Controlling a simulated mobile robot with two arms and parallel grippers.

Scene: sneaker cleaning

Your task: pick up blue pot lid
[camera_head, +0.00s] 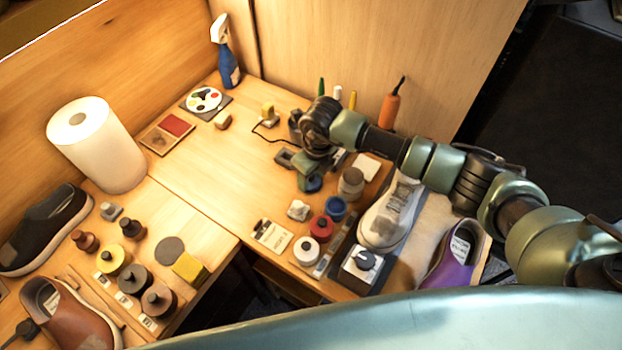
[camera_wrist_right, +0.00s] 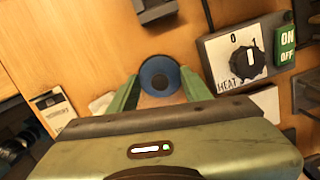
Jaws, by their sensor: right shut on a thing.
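The blue pot lid (camera_wrist_right: 160,76) is a round blue disc with a dark centre, between the fingertips of my right gripper (camera_wrist_right: 160,88) in the right wrist view. In the head view my right gripper (camera_head: 309,176) points down over the right part of the table, shut on the lid (camera_head: 314,184), whose blue edge shows just under the fingers. The blue pot (camera_head: 335,208) stands just right of and nearer than the lid. I cannot tell the lid's exact height above the table. My left gripper is not in view.
A red pot (camera_head: 321,228), a white pot (camera_head: 306,251) and a grey jar (camera_head: 351,184) stand close by. A grey sneaker (camera_head: 388,217) lies to the right. A heat dial box (camera_wrist_right: 243,55) is beside the gripper.

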